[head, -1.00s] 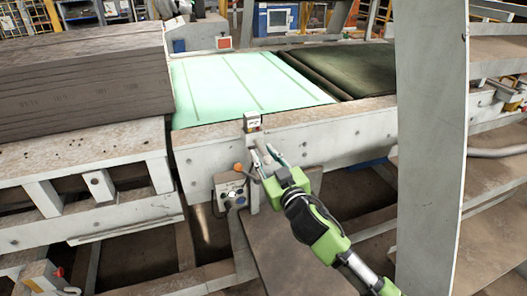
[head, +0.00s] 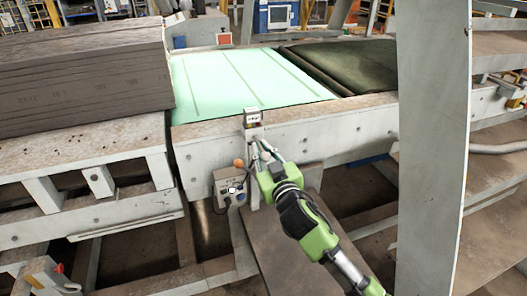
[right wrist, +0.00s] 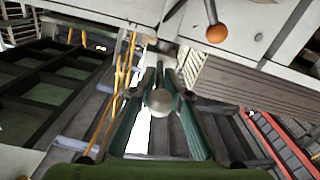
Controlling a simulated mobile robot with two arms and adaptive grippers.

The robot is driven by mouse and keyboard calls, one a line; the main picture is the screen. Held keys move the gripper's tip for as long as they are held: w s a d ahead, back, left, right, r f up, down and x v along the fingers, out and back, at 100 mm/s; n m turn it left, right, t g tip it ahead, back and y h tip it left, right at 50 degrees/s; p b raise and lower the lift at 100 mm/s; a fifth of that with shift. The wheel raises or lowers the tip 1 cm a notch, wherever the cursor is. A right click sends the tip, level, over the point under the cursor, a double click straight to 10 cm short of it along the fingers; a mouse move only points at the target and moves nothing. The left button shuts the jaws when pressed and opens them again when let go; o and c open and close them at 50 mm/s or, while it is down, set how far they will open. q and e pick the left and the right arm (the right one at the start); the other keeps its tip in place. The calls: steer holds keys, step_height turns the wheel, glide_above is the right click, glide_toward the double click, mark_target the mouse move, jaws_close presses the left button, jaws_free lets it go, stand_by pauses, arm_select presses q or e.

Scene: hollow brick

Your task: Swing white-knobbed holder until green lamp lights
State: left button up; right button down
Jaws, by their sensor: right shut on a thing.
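My right gripper (head: 262,148) is at the front beam of the conveyor, just below a small sensor unit (head: 253,118) with a dark face. In the right wrist view, its green-sided fingers (right wrist: 161,80) are shut on the holder's pale white knob (right wrist: 160,102), which shows between them. The rest of the holder is mostly hidden by the gripper. An orange knob (head: 238,162) on a rod stands just left of the gripper; it also shows in the right wrist view (right wrist: 216,33). I cannot make out a lit green lamp. My left gripper is not in view.
A grey control box (head: 229,187) with buttons hangs below the orange knob. A pale green belt (head: 245,85) lies behind the beam. A tall white post (head: 432,150) stands at right, close to my arm.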

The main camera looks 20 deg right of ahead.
steer(key=shift+a+f+m+h+b, duration=0.15)
steer(key=shift+a+m+h+b, duration=0.5)
steer(key=shift+h, duration=0.45)
steer(key=shift+d, duration=0.15)
steer(key=c, duration=2.2)
jaws_free()
steer(key=shift+o, duration=0.2)
steer(key=shift+s, duration=0.1)
steer(key=s+a, duration=0.1)
steer(key=s, duration=1.1)
steer(key=shift+a, duration=0.1)
